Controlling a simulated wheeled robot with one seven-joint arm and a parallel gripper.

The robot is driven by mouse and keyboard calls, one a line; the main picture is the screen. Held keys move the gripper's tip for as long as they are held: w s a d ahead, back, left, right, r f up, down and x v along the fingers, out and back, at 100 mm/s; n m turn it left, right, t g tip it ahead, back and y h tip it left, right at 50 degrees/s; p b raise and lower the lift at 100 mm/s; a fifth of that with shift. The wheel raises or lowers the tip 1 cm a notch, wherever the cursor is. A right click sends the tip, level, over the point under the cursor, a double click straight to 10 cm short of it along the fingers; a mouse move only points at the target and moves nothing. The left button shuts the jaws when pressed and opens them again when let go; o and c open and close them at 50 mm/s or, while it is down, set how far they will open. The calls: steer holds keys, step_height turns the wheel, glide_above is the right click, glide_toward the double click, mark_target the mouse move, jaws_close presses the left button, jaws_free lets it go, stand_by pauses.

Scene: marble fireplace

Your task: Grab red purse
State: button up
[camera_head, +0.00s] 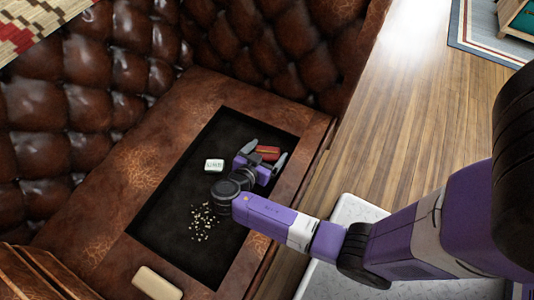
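The red purse (268,154) is a small red object with a darker side, lying on the dark inset panel of the brown leather seat. My gripper (267,148) reaches in from the lower right over this panel. Its two grey fingers are spread apart, one to the left of the purse and one to the right. The purse shows between them, and the purple gripper body hides its near side. I cannot tell whether the fingers touch it.
A small white item with dark marks (214,165) lies just left of my gripper. Several small pale pieces (202,221) are scattered below it. A beige block (157,283) lies near the front edge. Tufted leather backs (110,75) rise behind.

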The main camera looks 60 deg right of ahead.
steer(key=c, duration=0.6)
